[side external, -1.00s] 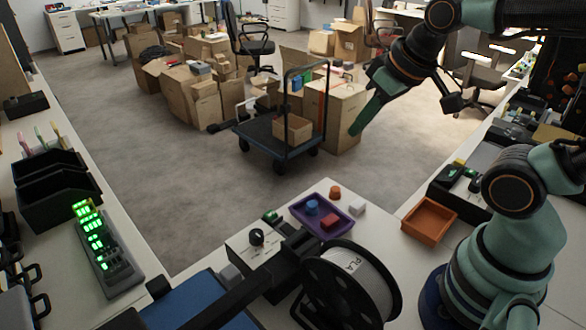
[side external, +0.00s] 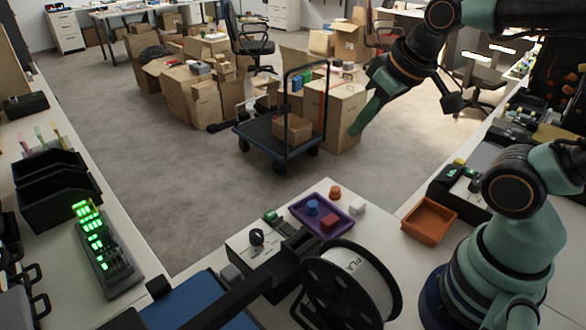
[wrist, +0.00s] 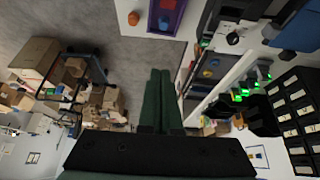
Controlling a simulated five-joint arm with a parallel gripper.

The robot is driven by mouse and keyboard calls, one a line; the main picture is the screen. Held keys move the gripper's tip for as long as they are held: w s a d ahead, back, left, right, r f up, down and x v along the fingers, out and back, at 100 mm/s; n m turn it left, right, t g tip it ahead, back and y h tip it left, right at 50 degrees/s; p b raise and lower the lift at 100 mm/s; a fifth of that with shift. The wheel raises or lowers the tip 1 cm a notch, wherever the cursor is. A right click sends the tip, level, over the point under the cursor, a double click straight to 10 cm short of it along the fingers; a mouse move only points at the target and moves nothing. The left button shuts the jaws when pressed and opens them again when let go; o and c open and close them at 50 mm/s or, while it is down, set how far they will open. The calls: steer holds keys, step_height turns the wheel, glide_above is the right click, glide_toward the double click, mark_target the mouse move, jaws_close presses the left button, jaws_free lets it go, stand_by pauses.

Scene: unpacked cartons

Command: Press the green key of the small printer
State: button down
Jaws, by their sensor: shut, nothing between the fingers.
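My gripper (side external: 356,128) hangs in the air at the upper right of the side external view. Its green fingers are shut together with nothing between them, as the wrist view (wrist: 160,75) also shows. A small black device (side external: 446,182) with a green spot (side external: 452,171) on top stands on the right-hand table. A pale box (side external: 251,248) with a black knob stands at the front, with a small green piece (side external: 270,215) at its back corner. I cannot tell for sure which of these is the small printer's green key. The gripper is apart from both.
A purple tray (side external: 297,209) with a blue and a red piece lies on the table near an orange piece (side external: 335,191) and a white block (side external: 357,208). An orange tray (side external: 407,228) stands right of them. A filament spool (side external: 345,262) stands in front. A cart and cartons stand behind.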

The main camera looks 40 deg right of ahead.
steer(key=n+t+y, duration=0.1)
steer(key=n+y, duration=0.1)
steer(key=n, duration=0.9)
glide_above(275, 214)
step_height(275, 214, down, 8)
steer(key=shift+r, duration=0.25)
steer(key=shift+f, duration=4.4)
steer(key=shift+f, duration=0.1)
steer(key=shift+f, duration=0.35)
